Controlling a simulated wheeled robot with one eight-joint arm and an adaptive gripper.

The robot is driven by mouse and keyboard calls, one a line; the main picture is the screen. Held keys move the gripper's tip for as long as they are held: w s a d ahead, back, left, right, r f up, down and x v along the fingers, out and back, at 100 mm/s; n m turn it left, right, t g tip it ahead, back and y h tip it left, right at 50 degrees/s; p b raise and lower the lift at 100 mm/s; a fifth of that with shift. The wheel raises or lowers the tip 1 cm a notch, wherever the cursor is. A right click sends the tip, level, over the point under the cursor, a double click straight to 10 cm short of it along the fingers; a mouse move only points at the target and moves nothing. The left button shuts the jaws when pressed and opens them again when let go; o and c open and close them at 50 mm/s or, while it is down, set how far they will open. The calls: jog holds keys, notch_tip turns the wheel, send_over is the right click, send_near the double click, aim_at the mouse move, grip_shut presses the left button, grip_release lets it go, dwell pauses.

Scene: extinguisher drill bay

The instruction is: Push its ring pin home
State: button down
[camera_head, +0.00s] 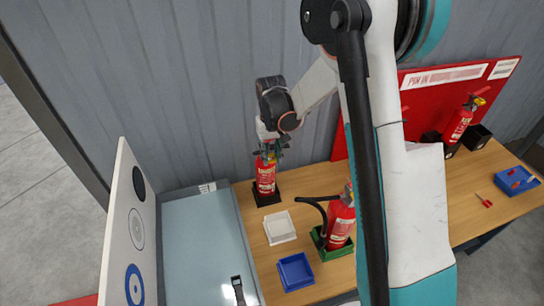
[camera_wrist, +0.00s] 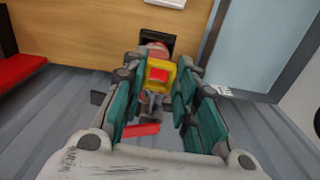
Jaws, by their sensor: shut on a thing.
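A red extinguisher (camera_head: 266,177) with a white label stands upright in a black holder (camera_head: 267,199) at the back left of the wooden bench. My gripper (camera_head: 270,148) is at its top, over the valve and handle. In the wrist view, its teal finger pads lie on both sides of a yellow square-shaped ring pin (camera_wrist: 150,77) with a red centre, and are shut on it. A red lever (camera_wrist: 141,130) and a grey fitting (camera_wrist: 152,105) show between the fingers. The extinguisher's body is mostly hidden behind the yellow piece, and how deep the pin sits cannot be told.
A second extinguisher (camera_head: 341,222) stands in a green holder, with a white tray (camera_head: 280,227) and a blue tray (camera_head: 296,272) nearby. A third one (camera_head: 459,124) is by the red board (camera_head: 428,103). A corrugated wall (camera_head: 200,90) is close behind my gripper.

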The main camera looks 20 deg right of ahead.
aim_at(269, 152)
jog(key=shift+w, duration=1.55)
jog(key=shift+b, duration=2.1)
dwell(4.3)
